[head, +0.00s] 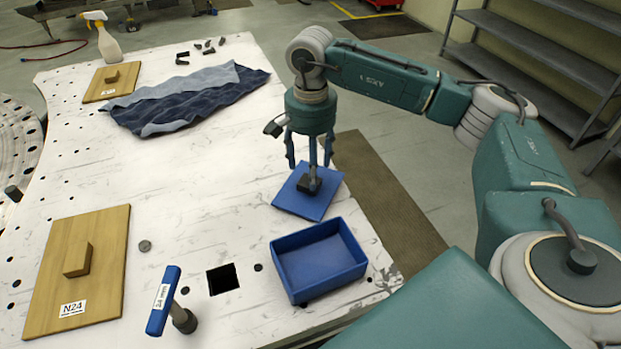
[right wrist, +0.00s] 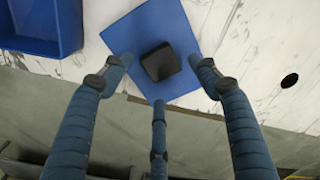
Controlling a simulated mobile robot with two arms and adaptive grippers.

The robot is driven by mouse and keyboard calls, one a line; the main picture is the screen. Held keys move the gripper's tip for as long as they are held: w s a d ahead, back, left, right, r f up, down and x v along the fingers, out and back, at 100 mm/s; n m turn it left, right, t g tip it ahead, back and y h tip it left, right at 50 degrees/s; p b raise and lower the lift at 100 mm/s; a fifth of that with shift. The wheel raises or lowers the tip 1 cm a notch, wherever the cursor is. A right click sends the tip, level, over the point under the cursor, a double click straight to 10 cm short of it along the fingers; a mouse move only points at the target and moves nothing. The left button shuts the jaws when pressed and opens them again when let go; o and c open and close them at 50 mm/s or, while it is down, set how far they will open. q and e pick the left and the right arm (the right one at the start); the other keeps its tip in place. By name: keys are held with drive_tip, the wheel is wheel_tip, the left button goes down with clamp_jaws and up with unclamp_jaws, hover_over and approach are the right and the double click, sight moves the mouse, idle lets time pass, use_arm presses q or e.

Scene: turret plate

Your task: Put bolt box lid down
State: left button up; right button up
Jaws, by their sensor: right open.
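The bolt box lid (head: 298,200) is a flat blue square with a black knob (head: 309,184). It lies on the white table beside the open blue box (head: 318,262), near the table's right edge. My right gripper (head: 311,172) is above the lid with its fingers spread around the knob. In the right wrist view the lid (right wrist: 150,25) lies below the open fingers (right wrist: 158,85), and the knob (right wrist: 160,62) sits between them. A corner of the blue box (right wrist: 40,25) shows there at upper left. My left gripper is not in view.
A wooden board labelled N24 (head: 100,235), a blue-headed tool marked 24 mm (head: 165,298) and a square hole (head: 223,279) are at the front left. Blue cloths (head: 185,95), a smaller wooden board (head: 100,88) and a spray bottle (head: 103,38) are at the back. The table's middle is clear.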

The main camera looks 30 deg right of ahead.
wheel_tip(320, 180, up, 8)
drive_tip(key=b, duration=0.2)
drive_tip(key=shift+r, duration=0.15)
idle(0.4)
